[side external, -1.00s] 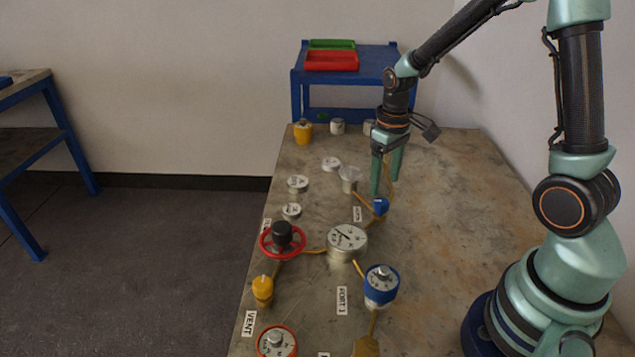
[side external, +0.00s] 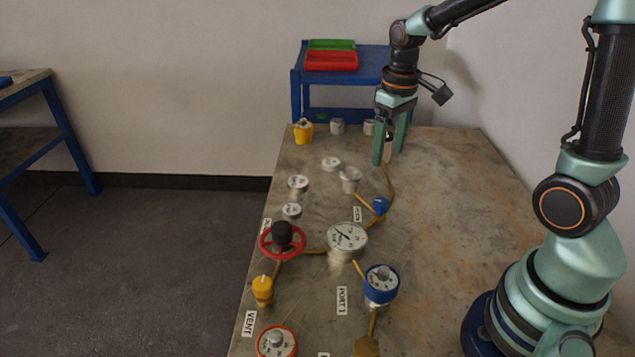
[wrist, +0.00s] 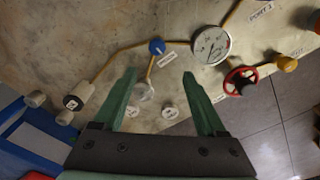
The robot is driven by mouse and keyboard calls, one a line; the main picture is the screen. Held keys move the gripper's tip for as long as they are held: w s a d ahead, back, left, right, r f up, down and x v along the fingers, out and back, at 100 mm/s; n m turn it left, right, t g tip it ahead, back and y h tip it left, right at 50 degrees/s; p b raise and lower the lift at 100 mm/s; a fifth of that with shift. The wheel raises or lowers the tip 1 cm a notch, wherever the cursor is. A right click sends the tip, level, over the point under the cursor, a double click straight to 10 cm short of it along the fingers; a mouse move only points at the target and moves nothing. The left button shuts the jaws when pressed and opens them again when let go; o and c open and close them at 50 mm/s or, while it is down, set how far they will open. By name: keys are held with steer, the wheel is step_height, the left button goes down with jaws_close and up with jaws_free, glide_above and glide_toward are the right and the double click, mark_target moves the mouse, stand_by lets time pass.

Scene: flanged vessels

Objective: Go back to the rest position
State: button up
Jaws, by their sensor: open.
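My gripper (side external: 389,150) hangs above the far part of the stone-coloured bench (side external: 450,190), its green fingers pointing down. The fingers are apart with nothing between them, and the wrist view also shows the open gripper (wrist: 160,95). A small clear-topped fitting (side external: 349,178) stands on the bench to the left of and nearer than the fingers. In the wrist view this fitting (wrist: 143,90) shows beside the left finger. A brown pipe partly passes behind the gripper in the side view.
A pressure gauge (side external: 347,238), a red handwheel (side external: 282,241), a blue-rimmed dial (side external: 381,285) and a blue knob (side external: 380,205) are joined by brown pipes. Several white-topped pieces stand at the left. A yellow pot (side external: 303,132) is at the far edge. A blue cart (side external: 375,62) carries red and green trays.

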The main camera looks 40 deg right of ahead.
steer(key=s+a+r+t, duration=0.5)
steer(key=s+a+r, duration=0.2)
steer(key=r, duration=0.1)
steer(key=shift+a, duration=0.35)
steer(key=shift+s+r, duration=0.1)
stand_by(0.6)
